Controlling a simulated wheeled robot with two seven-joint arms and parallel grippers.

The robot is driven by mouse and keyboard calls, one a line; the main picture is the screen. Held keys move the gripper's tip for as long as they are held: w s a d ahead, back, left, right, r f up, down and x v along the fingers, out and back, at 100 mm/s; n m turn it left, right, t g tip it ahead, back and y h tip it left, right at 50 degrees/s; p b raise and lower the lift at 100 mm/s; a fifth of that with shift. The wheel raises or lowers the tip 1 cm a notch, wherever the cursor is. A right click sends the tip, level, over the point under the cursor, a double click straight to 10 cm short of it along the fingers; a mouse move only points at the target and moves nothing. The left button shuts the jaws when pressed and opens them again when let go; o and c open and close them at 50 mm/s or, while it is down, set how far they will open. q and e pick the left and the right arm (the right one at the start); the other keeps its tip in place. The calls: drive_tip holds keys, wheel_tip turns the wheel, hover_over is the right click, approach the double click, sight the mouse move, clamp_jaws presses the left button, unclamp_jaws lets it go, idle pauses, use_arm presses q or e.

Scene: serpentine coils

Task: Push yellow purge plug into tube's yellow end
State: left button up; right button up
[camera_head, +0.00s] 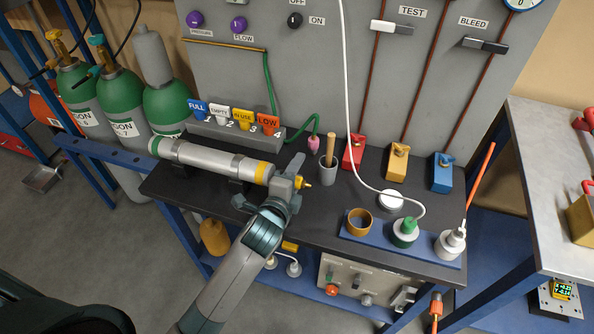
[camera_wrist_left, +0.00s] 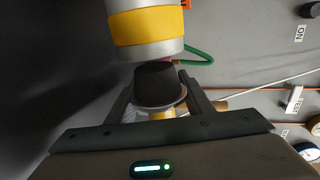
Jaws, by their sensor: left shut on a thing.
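The grey tube (camera_head: 215,158) lies level in holders on the dark bench, its green end (camera_head: 154,146) at left and its yellow-banded end (camera_head: 264,172) at right. In the left wrist view the yellow band (camera_wrist_left: 148,26) is at the top. My left gripper (camera_head: 291,183) is at that yellow end, shut on the purge plug, whose yellow part (camera_head: 308,184) sticks out to the right. In the left wrist view the plug's dark tapered nose (camera_wrist_left: 157,82) sits between the fingers (camera_wrist_left: 158,96), pointing at the tube mouth. I cannot tell whether nose and rim touch. My right gripper is out of view.
A rack with coloured tags (camera_head: 235,122) stands behind the tube. A grey cup with a wooden handle (camera_head: 328,160) stands right of the gripper. A blue tray (camera_head: 385,245) with several caps lies at front right. Red, yellow and blue blocks (camera_head: 397,163) stand behind.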

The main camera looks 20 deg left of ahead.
use_arm(q)
drive_tip(key=shift+a, duration=0.25)
drive_tip(key=shift+a, duration=0.35)
drive_tip(key=shift+a+r+p, duration=0.1)
drive_tip(key=shift+a+p, duration=0.25)
drive_tip(key=shift+p, duration=0.05)
drive_tip(key=shift+a, duration=0.3)
drive_tip(key=shift+w+a+p, duration=0.1)
drive_tip(key=shift+a+p, duration=0.4)
drive_tip(key=shift+a, duration=0.25)
idle(0.4)
drive_tip(key=o, duration=1.3)
drive_tip(key=shift+c, duration=0.2)
